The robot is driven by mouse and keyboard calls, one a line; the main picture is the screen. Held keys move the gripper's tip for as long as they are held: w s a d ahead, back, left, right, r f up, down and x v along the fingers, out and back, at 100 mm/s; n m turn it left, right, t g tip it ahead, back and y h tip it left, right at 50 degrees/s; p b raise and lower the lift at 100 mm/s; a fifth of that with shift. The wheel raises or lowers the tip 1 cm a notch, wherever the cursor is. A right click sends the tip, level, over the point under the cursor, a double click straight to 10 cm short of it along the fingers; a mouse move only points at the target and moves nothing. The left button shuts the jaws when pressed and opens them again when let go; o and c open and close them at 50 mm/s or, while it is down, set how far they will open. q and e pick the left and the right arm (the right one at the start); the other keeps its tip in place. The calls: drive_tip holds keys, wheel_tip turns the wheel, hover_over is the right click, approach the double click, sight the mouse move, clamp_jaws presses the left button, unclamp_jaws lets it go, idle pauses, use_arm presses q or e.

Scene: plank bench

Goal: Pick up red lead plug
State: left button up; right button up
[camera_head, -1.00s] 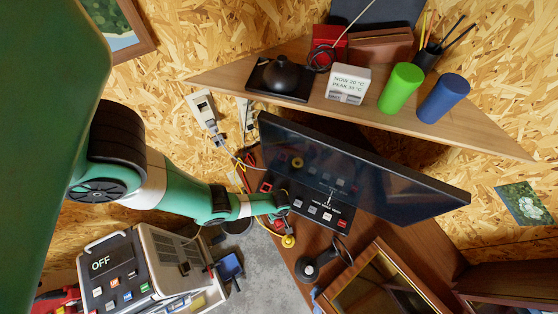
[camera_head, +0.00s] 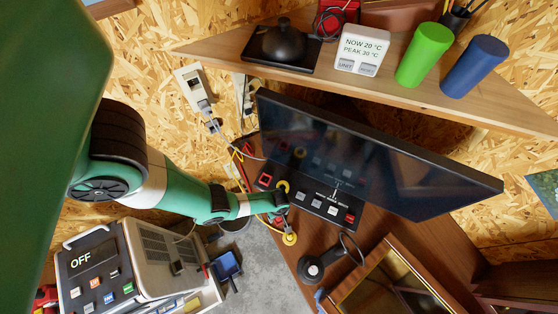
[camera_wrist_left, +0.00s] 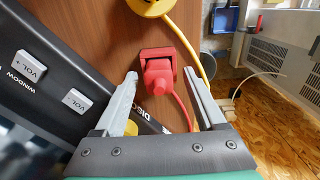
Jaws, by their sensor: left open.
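The red lead plug (camera_wrist_left: 158,82) sits against a red square socket plate on the brown wooden surface in the left wrist view. Its red lead runs down from it between my fingers. My left gripper (camera_wrist_left: 161,76) is open, with one finger on either side of the plug; I cannot tell whether either finger touches it. In the head view my left gripper (camera_head: 284,200) is at the left end of the black button panel (camera_head: 325,205), and the plug is not clear there. My right gripper is not in view.
A yellow plug (camera_wrist_left: 150,5) with a yellow cable lies close by. A dark screen (camera_head: 370,150) stands over the panel. A grey box marked OFF (camera_head: 95,265) is at lower left. A shelf (camera_head: 400,80) runs above the screen. A black corded item (camera_head: 312,268) lies in front.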

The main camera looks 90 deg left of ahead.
use_arm(q)
drive_tip(key=shift+r, duration=0.1)
clamp_jaws()
drive_tip(key=shift+r, duration=0.1)
idle(0.3)
